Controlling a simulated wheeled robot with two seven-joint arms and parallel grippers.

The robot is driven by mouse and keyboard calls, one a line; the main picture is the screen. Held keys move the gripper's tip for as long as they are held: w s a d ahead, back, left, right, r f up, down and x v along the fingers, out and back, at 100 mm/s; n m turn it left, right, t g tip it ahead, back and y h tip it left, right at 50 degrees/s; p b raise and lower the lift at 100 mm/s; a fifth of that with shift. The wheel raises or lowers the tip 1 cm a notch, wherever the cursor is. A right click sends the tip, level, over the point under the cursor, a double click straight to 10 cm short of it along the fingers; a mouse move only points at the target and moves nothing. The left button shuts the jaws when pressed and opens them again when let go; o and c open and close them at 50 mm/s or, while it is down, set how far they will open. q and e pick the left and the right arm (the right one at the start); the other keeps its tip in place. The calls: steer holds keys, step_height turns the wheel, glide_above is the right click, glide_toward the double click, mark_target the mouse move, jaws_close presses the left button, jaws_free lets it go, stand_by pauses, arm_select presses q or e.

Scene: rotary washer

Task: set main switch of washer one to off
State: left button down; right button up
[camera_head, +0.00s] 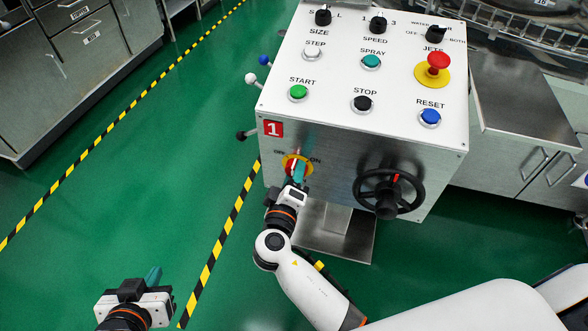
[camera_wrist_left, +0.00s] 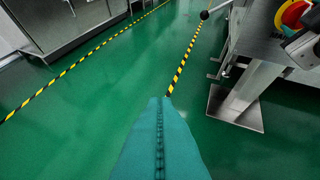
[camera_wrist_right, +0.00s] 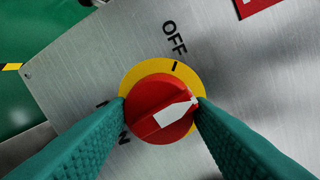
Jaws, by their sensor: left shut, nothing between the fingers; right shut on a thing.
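The main switch (camera_head: 291,168) is a red knob on a yellow disc, on the front of the washer panel below the red label 1 (camera_head: 273,128). In the right wrist view the red knob (camera_wrist_right: 150,92) has a white mark on its right part, away from the OFF line at the top; ON is lower left, partly hidden. My right gripper (camera_head: 299,172) is at the switch, and its teal fingers (camera_wrist_right: 162,103) are shut on the knob's opposite sides. My left gripper (camera_head: 154,273) is shut and empty over the floor at lower left; its fingers fill the lower left wrist view (camera_wrist_left: 160,105).
The panel top (camera_head: 330,85) carries several buttons and selectors, with a red emergency stop (camera_head: 438,62). A black handwheel (camera_head: 389,193) is right of the switch. Ball-ended levers (camera_head: 251,79) stick out at the left. Green floor (camera_head: 110,190) is clear at left.

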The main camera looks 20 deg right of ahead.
arm_select(q)
steer(key=s+a+f+g+y+p, duration=0.2)
steer(key=s+a+g+p, duration=0.2)
steer(key=s+g, duration=0.5)
steer(key=shift+t, duration=0.8)
steer(key=shift+d+f+p, duration=0.2)
steer(key=shift+f+p, duration=0.2)
steer(key=shift+f, duration=1.05)
steer(key=shift+d+f+p, duration=0.2)
steer(key=shift+f+p, duration=0.15)
steer(key=shift+f, duration=1.1)
arm_select(e)
steer(key=shift+w+a+n+g+h, duration=0.1)
steer(key=shift+n+g+h, duration=0.1)
steer(key=shift+n, duration=1.55)
steer(key=shift+a+n+g+h, duration=0.1)
steer(key=shift+n+g, duration=0.1)
steer(key=shift+n, duration=1.55)
steer(key=o, duration=1)
